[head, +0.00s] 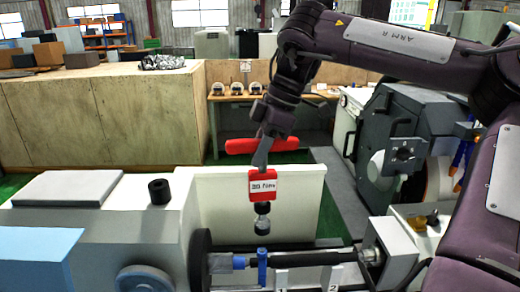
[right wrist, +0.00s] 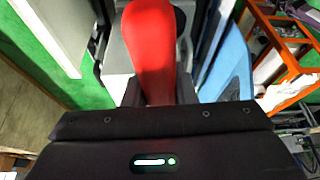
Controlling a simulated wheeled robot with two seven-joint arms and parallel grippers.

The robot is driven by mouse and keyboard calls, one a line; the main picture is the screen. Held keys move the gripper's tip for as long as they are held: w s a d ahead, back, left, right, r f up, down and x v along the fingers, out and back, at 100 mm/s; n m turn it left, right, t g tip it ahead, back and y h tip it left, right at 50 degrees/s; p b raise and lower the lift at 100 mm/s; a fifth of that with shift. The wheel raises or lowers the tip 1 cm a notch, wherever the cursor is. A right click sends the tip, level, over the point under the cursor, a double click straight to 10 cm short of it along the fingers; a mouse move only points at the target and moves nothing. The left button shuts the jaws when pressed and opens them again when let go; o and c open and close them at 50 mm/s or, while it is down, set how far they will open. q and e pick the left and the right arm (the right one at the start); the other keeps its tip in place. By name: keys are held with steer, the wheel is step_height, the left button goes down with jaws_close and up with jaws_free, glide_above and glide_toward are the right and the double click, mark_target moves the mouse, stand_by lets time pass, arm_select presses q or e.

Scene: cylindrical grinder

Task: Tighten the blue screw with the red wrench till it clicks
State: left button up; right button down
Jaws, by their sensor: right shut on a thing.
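The red wrench (head: 262,186) is a T-shaped torque tool with a red crossbar handle, a labelled red block and a metal socket at its lower end. My right gripper (head: 263,152) is shut on its handle from above and holds it upright. The handle also shows in the right wrist view (right wrist: 150,45). The blue screw (head: 262,266) stands upright on the grinder's shaft assembly at the bottom middle. The wrench's socket appears above the screw with a small gap in the picture; depth is hard to judge. My left gripper is not in view.
The grinder's white guard panel (head: 310,200) stands behind the wrench. A black wheel (head: 200,260) is left of the screw, and a grey block (head: 390,250) is right. A black cylinder (head: 159,191) sits on the machine's left top. A wooden wall (head: 100,115) stands behind.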

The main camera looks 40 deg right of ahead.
mark_target(260, 188)
steer(key=shift+a+f+b, duration=0.1)
steer(key=shift+f+b, duration=0.25)
steer(key=shift+f, duration=0.15)
steer(key=shift+f+b, duration=1.3)
steer(key=shift+f, duration=0.8)
steer(key=shift+f+b, duration=0.3)
steer(key=shift+f, duration=0.25)
steer(key=shift+f+b, duration=0.5)
steer(key=shift+f, duration=0.85)
steer(key=shift+f+m+t+h+b, duration=0.15)
steer(key=shift+m+t+b, duration=0.05)
steer(key=shift+m+b, duration=0.4)
steer(key=shift+f+m+t+h+b, duration=0.1)
steer(key=shift+m+t+h+b, duration=0.1)
steer(key=shift+m+b, duration=0.4)
steer(key=shift+m+h+b, duration=0.25)
steer(key=shift+m+b, duration=0.15)
steer(key=shift+m, duration=0.2)
